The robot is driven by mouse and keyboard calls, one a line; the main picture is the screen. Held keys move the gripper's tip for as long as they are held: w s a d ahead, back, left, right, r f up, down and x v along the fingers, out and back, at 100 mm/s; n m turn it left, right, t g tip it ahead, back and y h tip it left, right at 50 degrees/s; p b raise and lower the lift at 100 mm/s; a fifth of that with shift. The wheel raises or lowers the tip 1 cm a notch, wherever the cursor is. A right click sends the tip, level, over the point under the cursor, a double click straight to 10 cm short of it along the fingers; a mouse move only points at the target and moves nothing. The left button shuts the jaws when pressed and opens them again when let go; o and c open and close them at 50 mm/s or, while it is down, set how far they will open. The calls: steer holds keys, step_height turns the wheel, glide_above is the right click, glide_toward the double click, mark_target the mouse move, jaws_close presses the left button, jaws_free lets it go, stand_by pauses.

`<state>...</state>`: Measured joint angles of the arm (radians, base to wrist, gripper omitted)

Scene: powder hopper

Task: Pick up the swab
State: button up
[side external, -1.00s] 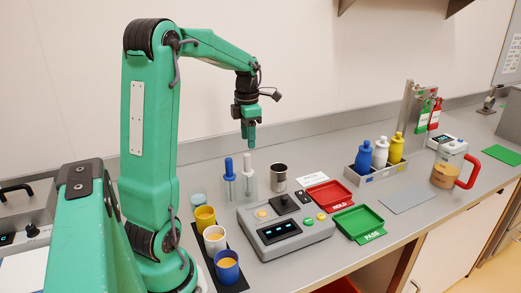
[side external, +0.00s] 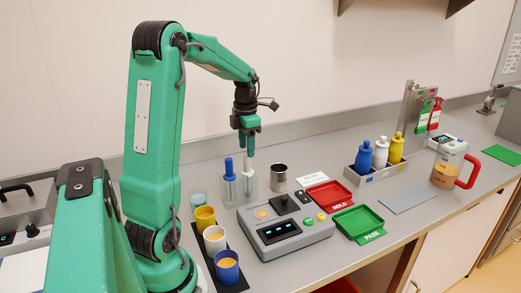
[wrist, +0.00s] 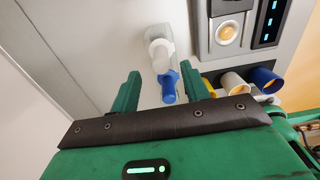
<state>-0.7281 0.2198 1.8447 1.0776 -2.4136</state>
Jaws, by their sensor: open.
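Two upright sticks stand in clear holders on the bench in the side external view: one with a blue handle (side external: 229,170) and one with a white upper part (side external: 248,171). I cannot tell for sure which is the swab. My gripper (side external: 248,152) points down just above the white one. In the wrist view, my gripper (wrist: 160,72) is open, with a dark green finger on each side. A blue handle (wrist: 168,88) and a white piece (wrist: 158,50) show between and beyond the fingers. No contact is clear.
Colored cups on a dark strip (side external: 236,284) and a grey device (side external: 285,232) stand nearer. Red (side external: 330,194) and green (side external: 358,220) trays lie to the right. A bottle rack (side external: 372,178) stands beyond.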

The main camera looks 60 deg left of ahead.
mark_target(247, 171)
steer(key=shift+d+f, duration=0.1)
steer(key=shift+f, duration=2.3)
steer(key=c, duration=0.9)
